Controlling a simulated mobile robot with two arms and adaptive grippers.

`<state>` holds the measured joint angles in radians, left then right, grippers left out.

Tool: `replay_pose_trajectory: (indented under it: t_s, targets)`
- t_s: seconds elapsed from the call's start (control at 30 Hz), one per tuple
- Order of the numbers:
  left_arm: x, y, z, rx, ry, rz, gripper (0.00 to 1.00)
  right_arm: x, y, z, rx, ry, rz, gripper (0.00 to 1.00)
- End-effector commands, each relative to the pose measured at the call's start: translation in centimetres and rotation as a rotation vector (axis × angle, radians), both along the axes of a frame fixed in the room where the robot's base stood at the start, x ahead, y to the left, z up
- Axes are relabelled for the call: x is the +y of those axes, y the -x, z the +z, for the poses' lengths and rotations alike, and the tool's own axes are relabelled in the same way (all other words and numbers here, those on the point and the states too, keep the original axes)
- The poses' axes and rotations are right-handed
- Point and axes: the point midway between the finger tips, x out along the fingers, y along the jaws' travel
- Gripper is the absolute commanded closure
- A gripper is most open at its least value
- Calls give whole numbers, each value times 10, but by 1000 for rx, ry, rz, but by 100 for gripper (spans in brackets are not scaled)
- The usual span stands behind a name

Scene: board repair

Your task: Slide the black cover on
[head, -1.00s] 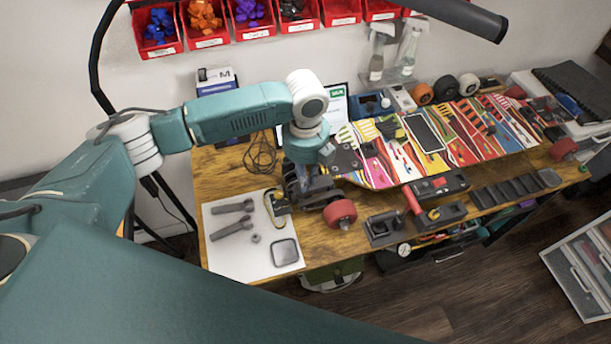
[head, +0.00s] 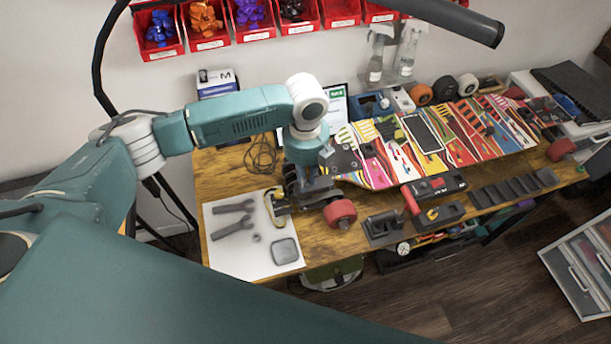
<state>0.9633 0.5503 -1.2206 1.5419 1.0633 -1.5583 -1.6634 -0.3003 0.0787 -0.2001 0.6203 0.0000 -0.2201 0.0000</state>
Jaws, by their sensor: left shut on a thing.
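The long board (head: 455,140) lies across the table, striped in bright colours. A black rectangular panel (head: 423,133) with a pale edge sits on its top. My left gripper (head: 312,192) is at the board's left end, beside a red wheel (head: 341,213). It is dark and points down, shut on a small dark piece. The fingers and dark parts there merge, so I cannot tell whether this piece is the black cover or how it sits. My right gripper is not in view.
A white mat (head: 222,262) on the left holds grey tools (head: 232,228) and a dark square plate (head: 285,251). Black holders (head: 383,227) and a slotted black rack (head: 512,190) line the front edge. Red bins (head: 260,30) hang behind.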

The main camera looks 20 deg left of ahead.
Motion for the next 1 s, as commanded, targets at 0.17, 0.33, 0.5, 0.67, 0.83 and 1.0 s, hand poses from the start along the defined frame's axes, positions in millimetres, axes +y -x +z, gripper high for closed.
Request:
replay_pose_trajectory:
  t_s: [0.17,0.33,0.5,0.67,0.83,1.0]
  targets:
    - [0,0,0,0,0,0,100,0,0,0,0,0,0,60]
    - [0,0,-1,0,0,0,100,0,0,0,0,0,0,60]
    - [0,0,-8,1,-1,0,100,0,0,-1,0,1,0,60]
    - [0,0,-12,0,-1,0,100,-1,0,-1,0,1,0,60]
    - [0,0,-12,-1,-1,0,100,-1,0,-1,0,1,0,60]
    - [0,0,-12,-1,-1,0,100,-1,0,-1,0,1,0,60]
